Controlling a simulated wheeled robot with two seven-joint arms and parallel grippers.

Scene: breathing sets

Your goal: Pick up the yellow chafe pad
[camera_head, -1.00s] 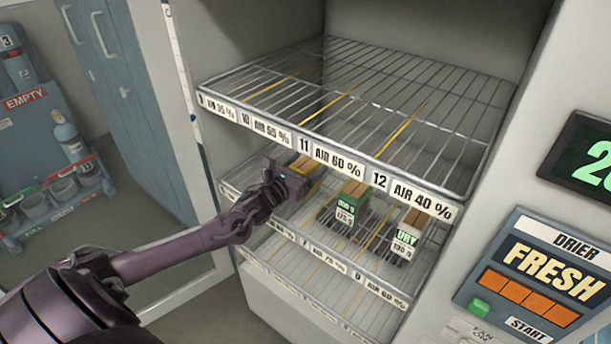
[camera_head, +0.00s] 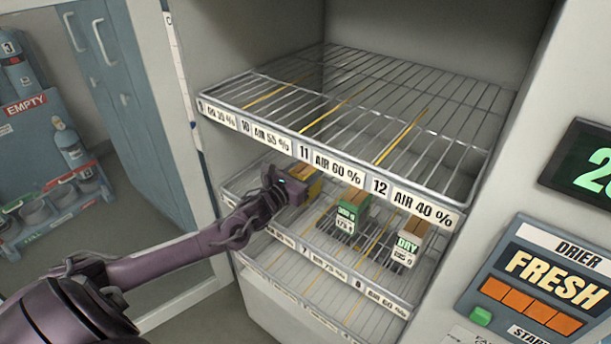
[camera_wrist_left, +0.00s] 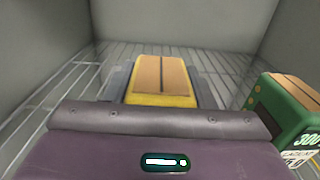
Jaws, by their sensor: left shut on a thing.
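The yellow chafe pad (camera_head: 306,174), a box with a tan top, is on the lower wire shelf at its left side, mostly hidden behind my left gripper (camera_head: 284,184) in the head view. In the left wrist view the pad (camera_wrist_left: 162,82) shows straight ahead, its yellow near edge just beyond my gripper's housing. My left gripper is shut on the yellow pad, with grey fingers on both sides of it. Whether the pad touches the shelf cannot be told. My right gripper is not in view.
The green one is close in the left wrist view (camera_wrist_left: 288,108). An empty wire shelf (camera_head: 372,100) lies above. The open door (camera_head: 172,130) is at left.

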